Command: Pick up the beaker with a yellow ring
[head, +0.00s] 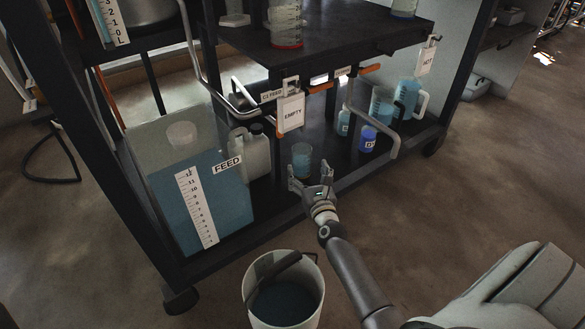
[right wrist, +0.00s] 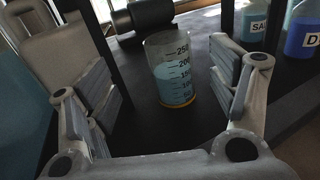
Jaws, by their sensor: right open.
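A clear beaker (head: 302,160) with pale blue liquid stands upright on the lower shelf of the dark rack. In the right wrist view the beaker (right wrist: 172,80) shows black graduation marks up to 250 and a yellow-orange ring at its base. My right gripper (head: 310,178) is open just in front of it. In the wrist view the beaker appears between and beyond the two fingers, with no visible contact. My left gripper is not in view.
A blue FEED tank (head: 215,212) and white jug (head: 250,150) stand left of the beaker. A red-ringed beaker (head: 286,25) is on the upper shelf (head: 345,40). A bucket (head: 285,313) sits on the floor.

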